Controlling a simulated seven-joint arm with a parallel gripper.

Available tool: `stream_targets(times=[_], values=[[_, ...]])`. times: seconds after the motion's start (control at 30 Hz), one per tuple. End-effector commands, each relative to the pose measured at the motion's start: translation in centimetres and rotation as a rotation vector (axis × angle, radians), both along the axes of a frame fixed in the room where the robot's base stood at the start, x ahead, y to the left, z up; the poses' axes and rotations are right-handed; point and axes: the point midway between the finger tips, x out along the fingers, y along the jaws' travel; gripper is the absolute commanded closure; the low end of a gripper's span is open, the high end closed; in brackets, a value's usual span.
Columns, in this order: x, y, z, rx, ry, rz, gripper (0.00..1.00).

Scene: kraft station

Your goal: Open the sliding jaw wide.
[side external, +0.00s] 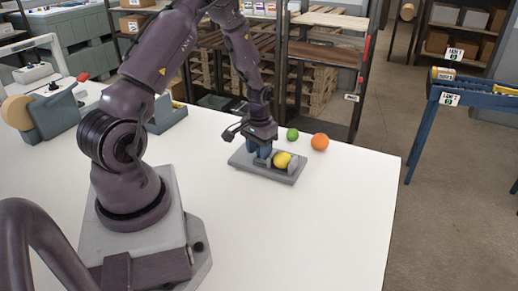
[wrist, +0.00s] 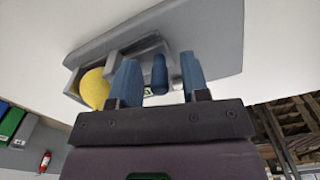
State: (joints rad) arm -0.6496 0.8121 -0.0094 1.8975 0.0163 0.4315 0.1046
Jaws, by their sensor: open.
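A grey vise-like fixture (side external: 246,162) lies on the white table, with a yellow lemon-like fruit (side external: 282,160) between its jaws. An upright grey jaw (side external: 293,164) stands at its right end in the side view. In the wrist view, the fixture's base plate (wrist: 218,38) runs across the top and the yellow fruit (wrist: 93,88) is at left. A dark blue upright handle (wrist: 159,73) stands between the two blue fingers of my gripper (wrist: 160,80). My gripper is open around the handle, with gaps visible on both sides. The sliding jaw is largely hidden by the fingers.
A green lime-like fruit (side external: 292,134) and an orange (side external: 320,141) lie on the table behind the fixture. The white tabletop (side external: 300,220) is clear in front and to the right. Shelving stands beyond the table.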

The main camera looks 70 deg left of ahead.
Motion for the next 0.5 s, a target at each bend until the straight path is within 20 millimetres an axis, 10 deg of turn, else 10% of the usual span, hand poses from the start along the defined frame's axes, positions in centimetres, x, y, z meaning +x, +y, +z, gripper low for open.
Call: stream_targets(times=[0.1,0.3,0.5], values=[[0.01,0.0,0.03,0.0,0.0,0.0,0.6],[0.0,0.0,0.05,0.0,0.0,0.0,1.0],[-0.41,0.45,0.06,-0.001,0.001,0.004,1.0]])
